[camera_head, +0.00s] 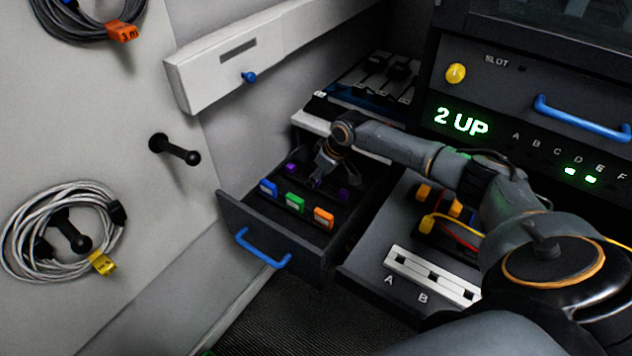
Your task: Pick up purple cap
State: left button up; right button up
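An open dark drawer (237,206) holds small coloured caps. One purple cap (291,168) lies near the drawer's left side, and another purple cap (343,194) lies further right. My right gripper (318,178) points down into the drawer between these two. A small purple patch (316,183) shows right at its fingertips. The fingers are small and dark here, so I cannot tell whether they are closed on it or just above it. My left gripper is not in view.
Blue (268,188), green (295,202) and orange (323,217) caps line the drawer's front. A panel (432,277) marked A and B, with red and yellow cables, sits to the right. A white wall rail (215,73) stands above the drawer. Coiled cables hang at left.

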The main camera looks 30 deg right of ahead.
jog(key=c, duration=0.9)
jog(key=shift+c, duration=0.2)
jog(key=shift+r, duration=0.2)
jog(key=shift+r, duration=0.25)
notch_tip(320, 180, up, 2)
jog(key=shift+w+r, duration=0.1)
jog(key=shift+r, duration=0.05)
jog(key=s+a+r+p, duration=0.2)
jog(key=s+r, duration=0.4)
jog(key=s+a+r+p, duration=0.3)
jog(key=s+r, duration=0.4)
jog(key=shift+a+r+p, duration=0.2)
jog(key=shift+a+p, duration=0.05)
jog(key=shift+p, duration=0.05)
